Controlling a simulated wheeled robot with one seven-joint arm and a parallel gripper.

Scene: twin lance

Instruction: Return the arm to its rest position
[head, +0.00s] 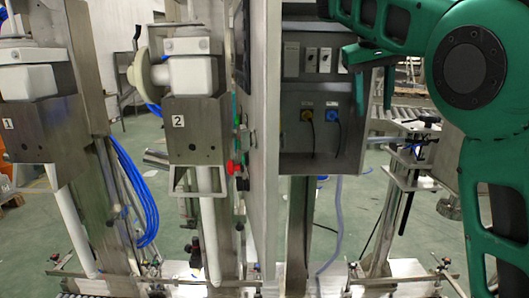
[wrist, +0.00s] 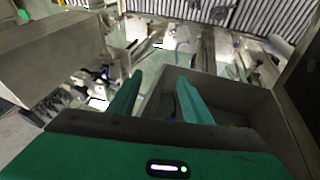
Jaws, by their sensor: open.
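My gripper (wrist: 160,80) shows in the wrist view as two green fingers, spread apart with nothing between them. My green arm (head: 467,68) fills the right side of the head view, bent at a large round joint, with a link reaching left across the top. The lance marked 1 (head: 70,225) and the lance marked 2 (head: 208,230) are white tubes hanging from steel brackets at the left. My arm is apart from both in the picture.
An open grey cabinet (head: 348,162) with sockets and plugs stands close behind my arm's upper link. Its open box shape also seems to lie beyond the fingers in the wrist view (wrist: 255,105). A steel stand (head: 378,225) is at the right. Green floor shows behind.

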